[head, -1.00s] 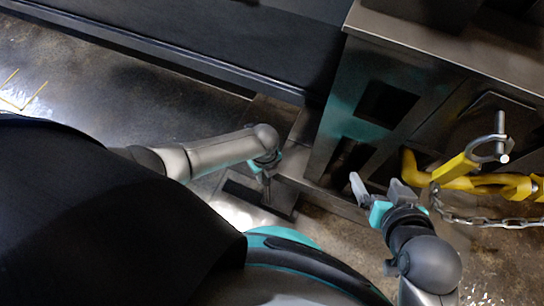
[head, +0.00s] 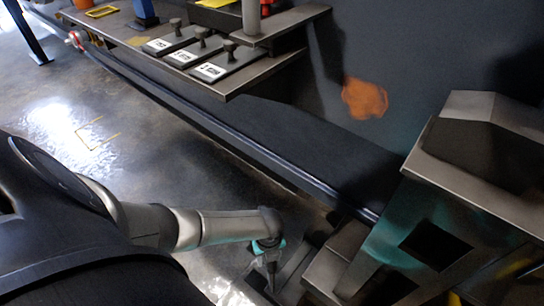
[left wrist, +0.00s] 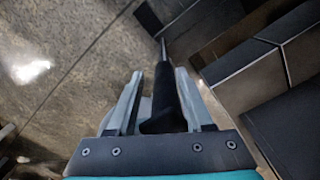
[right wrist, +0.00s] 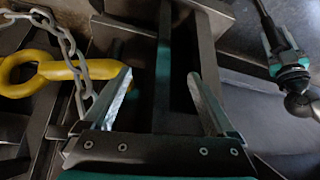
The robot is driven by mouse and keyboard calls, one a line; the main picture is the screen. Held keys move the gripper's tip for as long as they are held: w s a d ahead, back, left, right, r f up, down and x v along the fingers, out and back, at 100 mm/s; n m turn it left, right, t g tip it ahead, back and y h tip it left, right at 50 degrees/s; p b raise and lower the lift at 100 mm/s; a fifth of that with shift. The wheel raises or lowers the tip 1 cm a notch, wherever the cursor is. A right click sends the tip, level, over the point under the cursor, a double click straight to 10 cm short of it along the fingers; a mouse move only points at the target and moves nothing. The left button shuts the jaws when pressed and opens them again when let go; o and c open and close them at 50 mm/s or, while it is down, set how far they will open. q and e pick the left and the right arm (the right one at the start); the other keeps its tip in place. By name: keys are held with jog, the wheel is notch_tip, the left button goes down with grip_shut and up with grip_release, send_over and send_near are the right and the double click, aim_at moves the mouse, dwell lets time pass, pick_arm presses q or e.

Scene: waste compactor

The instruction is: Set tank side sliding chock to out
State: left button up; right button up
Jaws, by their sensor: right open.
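My left gripper (left wrist: 160,75) is closed in around a black lever handle (left wrist: 165,105). A thin metal rod runs from the handle toward a dark block at the top of the left wrist view. In the head view the left gripper (head: 268,255) points down at the bottom, over dark metal parts beside the teal frame. In the right wrist view the left gripper (right wrist: 280,55) and the rod show at the top right. My right gripper (right wrist: 160,95) is open and empty above a dark metal frame. I cannot tell which part is the chock or how it is set.
A yellow hook (right wrist: 45,72) and a chain (right wrist: 75,50) are left of the right gripper. A teal and grey metal housing (head: 400,225) stands at right. A long dark rail (head: 230,140) runs behind, with a lever shelf (head: 235,75) above. Bare floor (head: 90,115) is at left.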

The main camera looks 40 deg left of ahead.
pick_arm(q)
jog(key=shift+o, duration=1.1)
jog(key=shift+d, duration=0.2)
jog(key=shift+d+r, duration=0.1)
jog(key=shift+r+p, duration=0.45)
jog(key=shift+r, duration=0.1)
jog(key=shift+r+p, duration=0.7)
jog(key=shift+r, duration=0.25)
notch_tip(320, 180, up, 5)
jog(key=p, duration=0.3)
notch_tip(320, 180, up, 6)
jog(key=p, duration=0.3)
jog(key=shift+f+p, duration=0.1)
jog(key=shift+p, duration=0.3)
jog(key=shift+r+p, duration=0.3)
jog(key=shift+r, duration=0.35)
pick_arm(e)
jog(key=s+d+f+g, duration=0.2)
jog(key=s+f, duration=0.1)
jog(key=f, duration=0.5)
jog(key=s+d+f+g+h, duration=0.1)
jog(key=s+f, duration=0.3)
jog(key=f, duration=0.4)
jog(key=shift+d+f+g, duration=0.3)
jog(key=shift+d+g, duration=0.3)
jog(key=shift+s, duration=0.1)
